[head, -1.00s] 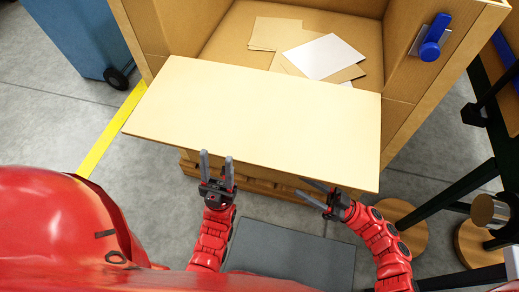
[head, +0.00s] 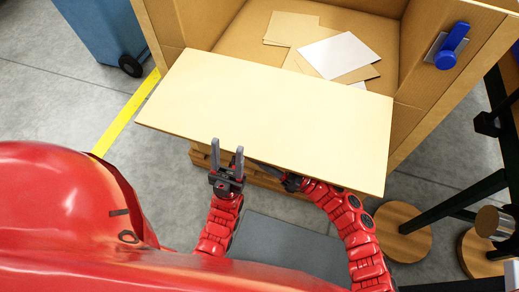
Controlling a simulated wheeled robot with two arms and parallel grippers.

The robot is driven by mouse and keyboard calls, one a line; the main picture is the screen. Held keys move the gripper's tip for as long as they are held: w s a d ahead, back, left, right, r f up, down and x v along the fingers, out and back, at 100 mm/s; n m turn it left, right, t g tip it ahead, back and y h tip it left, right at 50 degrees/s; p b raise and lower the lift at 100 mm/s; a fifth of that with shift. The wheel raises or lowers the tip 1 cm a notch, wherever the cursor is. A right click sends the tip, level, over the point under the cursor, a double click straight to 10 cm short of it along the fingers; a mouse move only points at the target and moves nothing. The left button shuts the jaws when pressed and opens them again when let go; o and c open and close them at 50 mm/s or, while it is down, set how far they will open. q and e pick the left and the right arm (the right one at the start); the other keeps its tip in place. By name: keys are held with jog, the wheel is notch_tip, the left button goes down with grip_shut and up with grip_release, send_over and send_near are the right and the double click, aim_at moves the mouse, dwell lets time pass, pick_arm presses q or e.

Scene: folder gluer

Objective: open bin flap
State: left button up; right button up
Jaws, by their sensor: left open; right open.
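The bin flap (head: 270,115) is a pale wooden panel folded down and outward at the front of the wooden bin (head: 440,115). The bin's inside is in view above it. A blue latch handle (head: 452,46) is on the bin's right wall. My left gripper (head: 227,150) is open and empty, its fingers pointing up at the flap's lower edge; I cannot tell if they touch it. My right gripper (head: 268,170) reaches in under the flap's lower edge, and its fingers are partly hidden by the panel.
Several cardboard sheets (head: 291,28) and a white sheet (head: 340,54) lie in the bin. A blue wheeled container (head: 100,32) stands at upper left. Dark metal legs on round wooden feet (head: 403,232) stand at right. A yellow line (head: 125,113) marks the grey floor.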

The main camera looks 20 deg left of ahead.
jog(key=shift+a+r, duration=0.15)
jog(key=shift+a, duration=0.25)
jog(key=shift+c, duration=0.3)
grip_shut()
dwell(0.9)
